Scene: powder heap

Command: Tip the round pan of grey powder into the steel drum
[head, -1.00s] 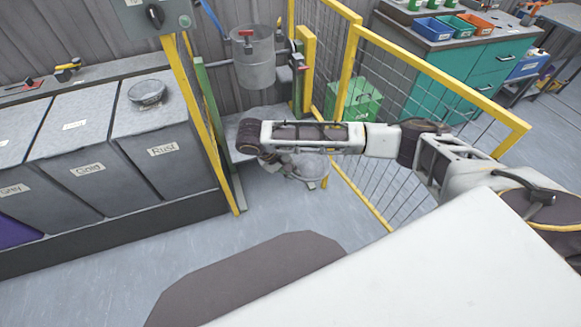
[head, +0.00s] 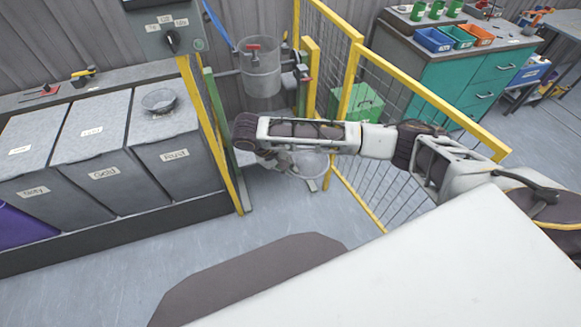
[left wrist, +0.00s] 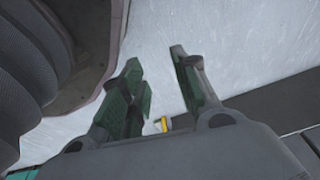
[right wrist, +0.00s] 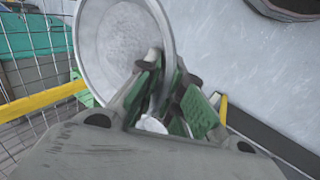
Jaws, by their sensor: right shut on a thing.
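The round pan (right wrist: 112,42) is grey and shows large in the right wrist view, with speckled grey inside. My right gripper (right wrist: 166,88) is shut on its near edge or handle; the exact grip is partly hidden. In the head view the pan (head: 310,163) hangs just below my right forearm, which hides part of it and most of the gripper. My left gripper (left wrist: 165,85) is open and empty over the floor.
Grey labelled bins (head: 165,152) stand at left, with a small round dish (head: 159,101) on the Rust bin. A yellow mesh fence (head: 430,100) runs right of the drum, with a green container (head: 362,108) behind it. Open floor (head: 120,275) lies in front.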

